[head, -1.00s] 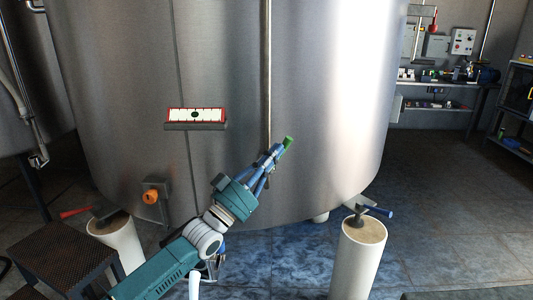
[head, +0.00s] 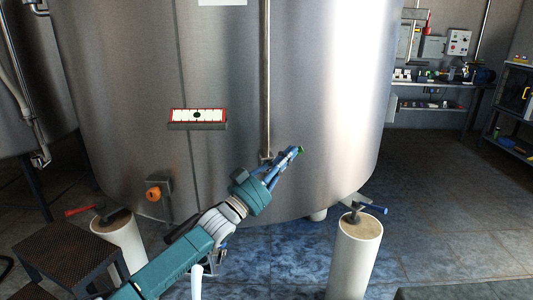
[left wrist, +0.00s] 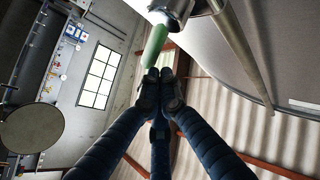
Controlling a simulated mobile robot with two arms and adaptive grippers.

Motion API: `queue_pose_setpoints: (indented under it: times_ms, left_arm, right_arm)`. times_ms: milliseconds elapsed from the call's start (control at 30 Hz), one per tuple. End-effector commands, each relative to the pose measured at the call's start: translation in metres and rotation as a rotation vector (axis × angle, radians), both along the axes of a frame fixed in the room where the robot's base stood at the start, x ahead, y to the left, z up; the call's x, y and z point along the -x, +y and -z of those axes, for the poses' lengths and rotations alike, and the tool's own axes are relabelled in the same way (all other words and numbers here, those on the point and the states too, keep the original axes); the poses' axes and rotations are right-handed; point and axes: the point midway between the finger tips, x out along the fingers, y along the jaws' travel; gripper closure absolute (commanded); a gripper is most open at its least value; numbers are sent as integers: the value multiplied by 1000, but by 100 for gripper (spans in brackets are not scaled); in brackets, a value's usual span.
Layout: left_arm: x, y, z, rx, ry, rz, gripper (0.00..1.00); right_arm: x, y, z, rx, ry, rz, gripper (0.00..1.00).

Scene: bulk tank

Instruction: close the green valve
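The green valve's handle (head: 300,149) shows as a short green piece at the tips of my left gripper (head: 294,151), in front of the big steel tank (head: 230,70). In the left wrist view the green handle (left wrist: 154,46) slants down from a metal fitting (left wrist: 172,10) at the top. My left gripper's fingertips (left wrist: 160,74) are close together at the handle's lower end. They look shut and seem to touch or nearly touch it; I see no clear grip around it. My right gripper is not in view.
A vertical pipe (head: 266,80) runs down the tank front. A red handle (head: 83,210) is at lower left, an orange knob (head: 153,194) on the tank, and a blue handle (head: 374,209) at right. A dark step (head: 70,250) stands lower left.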

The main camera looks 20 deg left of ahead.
Motion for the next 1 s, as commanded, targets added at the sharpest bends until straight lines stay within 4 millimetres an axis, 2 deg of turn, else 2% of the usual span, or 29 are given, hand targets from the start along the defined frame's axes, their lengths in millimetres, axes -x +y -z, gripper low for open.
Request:
queue_pose_setpoints:
  times_ms: [667,1000]
  left_arm:
    - [-3,-6,8,0,1,0,100]
    - [-4,-8,10,0,0,1,100]
  right_arm:
    - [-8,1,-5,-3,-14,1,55]
    - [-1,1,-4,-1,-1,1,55]
